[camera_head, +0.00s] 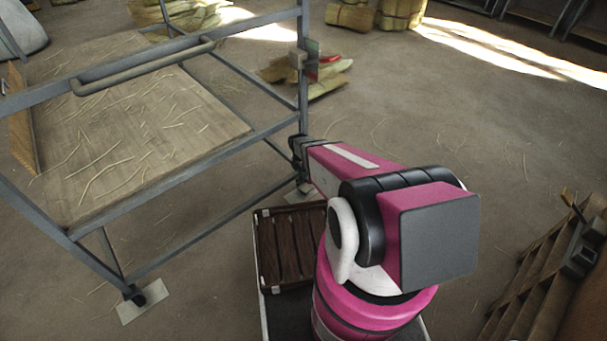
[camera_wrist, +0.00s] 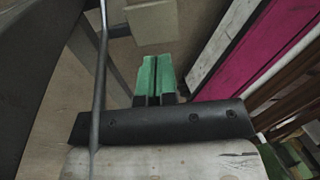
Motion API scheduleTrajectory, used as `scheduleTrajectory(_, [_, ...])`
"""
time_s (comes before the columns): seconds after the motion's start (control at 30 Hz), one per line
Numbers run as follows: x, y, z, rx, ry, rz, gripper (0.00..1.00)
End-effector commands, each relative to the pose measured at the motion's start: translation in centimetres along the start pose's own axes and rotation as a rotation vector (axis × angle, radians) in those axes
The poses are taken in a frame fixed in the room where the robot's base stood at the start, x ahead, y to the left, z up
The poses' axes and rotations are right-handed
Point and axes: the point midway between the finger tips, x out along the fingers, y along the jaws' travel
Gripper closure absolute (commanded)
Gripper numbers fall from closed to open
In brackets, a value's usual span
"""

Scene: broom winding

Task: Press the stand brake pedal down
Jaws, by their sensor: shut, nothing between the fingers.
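The stand (camera_head: 190,170) is a grey metal frame at the left of the head view. Its lower front rail runs towards a corner post, where my arm's end reaches down. My gripper (camera_wrist: 155,72) shows in the wrist view with its two green fingertips together, shut and empty. A pale square plate (camera_wrist: 152,22) lies on the floor beyond the fingertips. A thin grey rod (camera_wrist: 97,90) passes to their left. I cannot clearly make out the brake pedal. My arm hides the gripper and part of the post's foot in the head view.
A straw-strewn wooden board (camera_head: 130,130) lies within the stand. A pale foot plate (camera_head: 145,304) sits under its near corner. Straw bundles (camera_head: 325,78) lie behind the post. A wooden rack (camera_head: 535,275) stands at the lower right.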

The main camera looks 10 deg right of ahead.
Motion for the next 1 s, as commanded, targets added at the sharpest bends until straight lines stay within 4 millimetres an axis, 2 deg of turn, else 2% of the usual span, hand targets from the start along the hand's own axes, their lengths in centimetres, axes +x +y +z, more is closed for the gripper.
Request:
scheduleTrajectory(0.2, [4.0,0.1,0.1,0.001,0.000,0.000,1.00])
scheduleTrajectory(0.4, [6.4,0.1,0.1,0.001,-0.001,0.001,1.00])
scheduleTrajectory(0.6, [7.2,0.1,0.0,0.001,-0.001,0.002,1.00])
scheduleTrajectory(1.0, [7.3,0.0,0.0,0.001,-0.001,0.008,1.00])
